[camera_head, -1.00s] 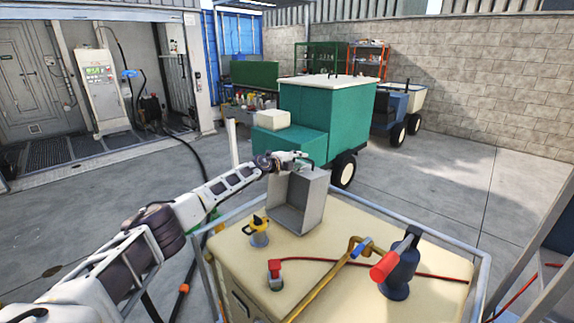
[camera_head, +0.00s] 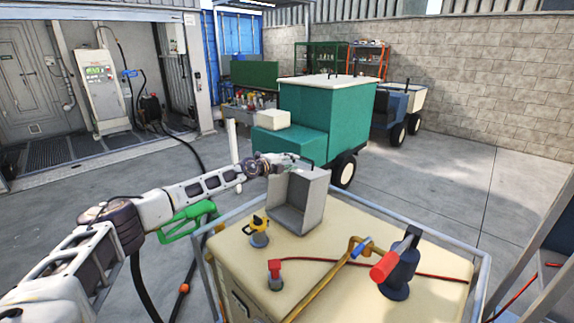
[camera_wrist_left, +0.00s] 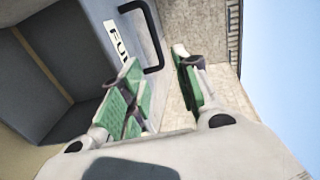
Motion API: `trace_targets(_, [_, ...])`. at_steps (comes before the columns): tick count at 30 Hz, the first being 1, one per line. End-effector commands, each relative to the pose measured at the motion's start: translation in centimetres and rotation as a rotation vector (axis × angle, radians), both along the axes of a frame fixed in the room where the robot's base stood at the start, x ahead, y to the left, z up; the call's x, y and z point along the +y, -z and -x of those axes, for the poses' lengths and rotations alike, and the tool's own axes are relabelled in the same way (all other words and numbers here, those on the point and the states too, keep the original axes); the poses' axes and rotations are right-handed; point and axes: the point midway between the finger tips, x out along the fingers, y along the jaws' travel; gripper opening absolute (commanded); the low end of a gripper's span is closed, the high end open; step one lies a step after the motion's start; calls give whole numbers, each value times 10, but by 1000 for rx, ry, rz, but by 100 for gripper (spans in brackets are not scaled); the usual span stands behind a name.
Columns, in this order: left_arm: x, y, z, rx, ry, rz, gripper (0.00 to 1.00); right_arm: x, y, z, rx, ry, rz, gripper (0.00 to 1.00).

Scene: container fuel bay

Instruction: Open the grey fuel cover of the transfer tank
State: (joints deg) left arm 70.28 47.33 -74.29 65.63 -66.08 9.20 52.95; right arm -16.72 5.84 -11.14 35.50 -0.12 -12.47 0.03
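The grey fuel cover (camera_head: 313,203) stands raised at the far edge of the cream transfer tank (camera_head: 335,245). Its hollow inside faces the head camera. In the left wrist view the cover (camera_wrist_left: 98,28) shows a partly hidden label starting "FU" and a black bar handle (camera_wrist_left: 153,40). My left gripper (camera_head: 284,160) is behind the cover's top edge. In the wrist view its green-padded fingers (camera_wrist_left: 160,92) are apart with nothing between them. The handle lies beyond the fingertips, apart from them. My right gripper is in neither view.
A yellow-topped fitting (camera_head: 258,230), a red-capped fitting (camera_head: 275,272) and a dark pump with a red grip (camera_head: 400,268) stand on the tank. A metal rail surrounds it. A green cart (camera_head: 320,115) stands behind.

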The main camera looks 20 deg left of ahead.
Motion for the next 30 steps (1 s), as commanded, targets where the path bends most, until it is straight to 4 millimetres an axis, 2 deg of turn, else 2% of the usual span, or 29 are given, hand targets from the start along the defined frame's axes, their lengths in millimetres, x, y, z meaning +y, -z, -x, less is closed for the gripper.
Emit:
trace_targets(11, [6,-3,16,2,1,2,32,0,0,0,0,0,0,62])
trace_targets(30, [7,-2,17,2,1,2,32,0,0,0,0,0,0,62])
